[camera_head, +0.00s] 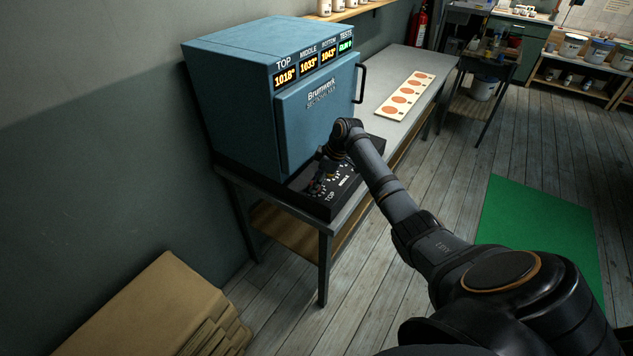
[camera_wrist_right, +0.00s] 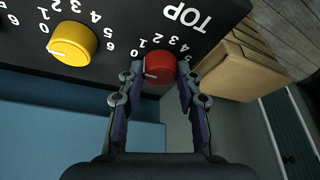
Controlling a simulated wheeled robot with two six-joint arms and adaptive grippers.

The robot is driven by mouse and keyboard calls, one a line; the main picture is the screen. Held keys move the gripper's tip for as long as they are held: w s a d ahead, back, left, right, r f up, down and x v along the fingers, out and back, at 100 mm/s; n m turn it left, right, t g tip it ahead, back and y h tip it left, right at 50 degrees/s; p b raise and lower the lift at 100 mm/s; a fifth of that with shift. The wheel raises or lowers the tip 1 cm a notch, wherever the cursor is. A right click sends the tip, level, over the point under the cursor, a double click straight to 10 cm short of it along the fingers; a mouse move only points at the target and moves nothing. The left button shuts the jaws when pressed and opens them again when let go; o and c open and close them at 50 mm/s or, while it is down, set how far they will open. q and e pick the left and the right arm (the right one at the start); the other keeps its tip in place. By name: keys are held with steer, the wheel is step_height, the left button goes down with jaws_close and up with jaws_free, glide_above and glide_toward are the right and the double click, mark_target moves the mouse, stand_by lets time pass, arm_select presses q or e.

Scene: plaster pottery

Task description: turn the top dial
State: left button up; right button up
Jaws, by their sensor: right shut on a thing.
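The red top dial (camera_wrist_right: 160,67) sits beside the word TOP on the black control panel (camera_head: 322,205), with a number scale around it. In the right wrist view my right gripper (camera_wrist_right: 160,78) has a finger on each side of this dial and is shut on it. The dial's white pointer line is near the left finger. In the head view the right gripper (camera_head: 322,172) is low over the panel, and the arm and fingers hide much of the dials. My left gripper is not in view.
A yellow dial (camera_wrist_right: 72,43) is beside the red one. The blue kiln (camera_head: 235,110) rises behind the panel, its display reading top 1018, middle 1033, bottom 1043. A card with orange discs (camera_head: 384,110) lies on the bench (camera_head: 425,62). Cardboard (camera_head: 140,300) is stacked at lower left.

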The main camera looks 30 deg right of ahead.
steer(key=shift+r+m+p, duration=0.15)
steer(key=shift+m+p, duration=0.15)
steer(key=shift+p, duration=0.25)
steer(key=m+h+p, duration=0.1)
steer(key=m+p, duration=0.1)
steer(key=p, duration=0.1)
steer(key=m+p, duration=0.2)
steer(key=p, duration=0.1)
steer(key=m+t+h+p, duration=0.1)
steer(key=m+p, duration=0.2)
steer(key=shift+s+a+r+h+p, duration=0.1)
steer(key=shift+a+r+h+p, duration=0.05)
steer(key=shift+a+h+p, duration=0.2)
steer(key=shift+m+h+p, duration=0.45)
steer(key=shift+m+p, duration=0.55)
steer(key=shift+m, duration=0.1)
steer(key=shift+f+m+h+p, duration=0.3)
steer(key=shift+m+p, duration=0.3)
steer(key=shift+m, duration=0.4)
